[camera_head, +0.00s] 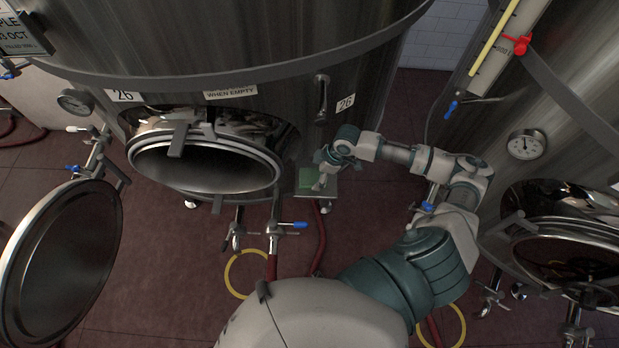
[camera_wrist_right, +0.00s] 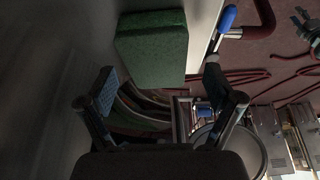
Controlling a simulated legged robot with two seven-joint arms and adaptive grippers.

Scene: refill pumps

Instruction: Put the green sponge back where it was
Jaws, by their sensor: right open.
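The green sponge (camera_head: 306,177) is at a small metal shelf (camera_head: 329,188) on the side of the tank, right of the open round hatch. My right gripper (camera_head: 322,178) is over this shelf, close beside the sponge. In the right wrist view the sponge (camera_wrist_right: 150,47) is a dark green block just past the fingertips of the open right gripper (camera_wrist_right: 160,76). The fingers are spread apart with nothing between them. Whether the sponge rests fully on the shelf is hard to tell. My left gripper is not in view.
The open hatch (camera_head: 205,165) with its swung-out round door (camera_head: 62,262) is on the left. A valve with a blue handle (camera_head: 293,225) and a red hose (camera_head: 320,240) are below the shelf. A second tank (camera_head: 560,120) stands at the right.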

